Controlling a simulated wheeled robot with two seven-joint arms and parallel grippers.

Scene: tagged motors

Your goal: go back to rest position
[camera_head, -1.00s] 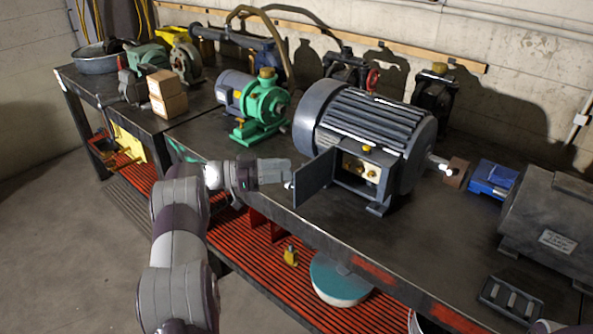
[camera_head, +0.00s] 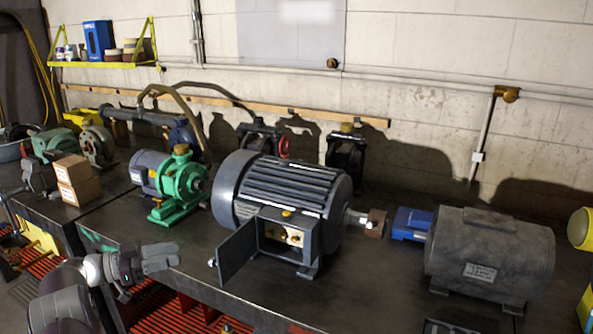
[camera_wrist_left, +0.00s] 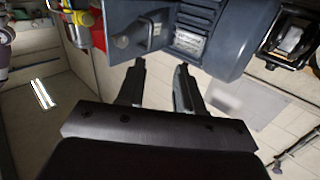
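My left gripper (camera_head: 178,255) is by the front edge of the workbench, left of the large grey motor (camera_head: 285,200) and apart from it. The motor's terminal-box door (camera_head: 237,250) stands open, showing brass-coloured terminals (camera_head: 287,235) inside. In the left wrist view, my left gripper (camera_wrist_left: 160,78) has its two fingers apart with nothing between them. The grey motor (camera_wrist_left: 225,35) fills the top of that view, beyond the fingertips. My right gripper is not in view.
A green pump (camera_head: 180,188) and cardboard boxes (camera_head: 76,180) stand left on the workbench (camera_head: 365,285). A blue vise-like block (camera_head: 410,222) and a dark tagged motor (camera_head: 490,255) stand right. Red slatted shelving (camera_head: 170,315) lies below. The bench front between the motors is clear.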

